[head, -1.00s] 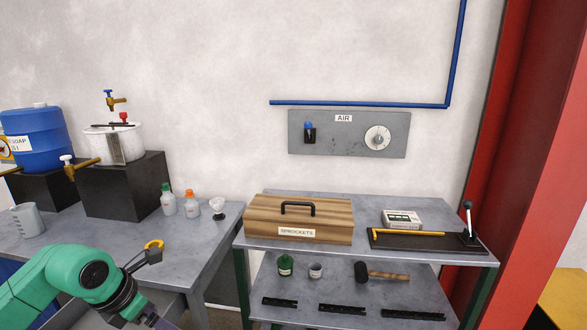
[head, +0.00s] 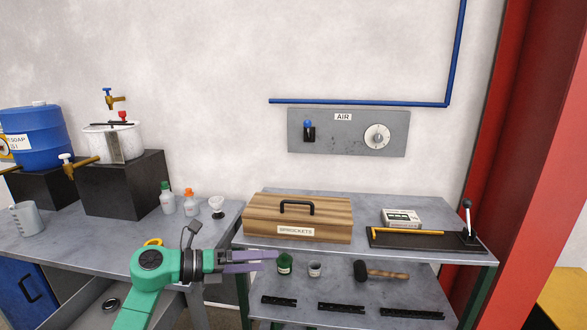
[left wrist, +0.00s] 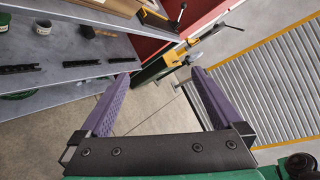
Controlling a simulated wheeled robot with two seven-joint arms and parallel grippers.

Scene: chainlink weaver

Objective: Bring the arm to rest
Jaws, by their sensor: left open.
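My left arm is green and comes in from the bottom left of the head view. Its gripper (head: 262,261) points to the right, in front of the gap between the bench and the shelf unit. In the left wrist view the two purple fingers (left wrist: 158,88) stand wide apart with nothing between them. My right gripper is in neither view.
A wooden sprockets box (head: 262,217) and a black lever tool (head: 467,222) sit on the shelf unit's top. A mallet (head: 380,271), a green jar (head: 284,263) and dark chain strips (head: 342,309) are below. Bottles (head: 190,203) stand on the left bench. A roller conveyor (left wrist: 275,90) shows in the wrist view.

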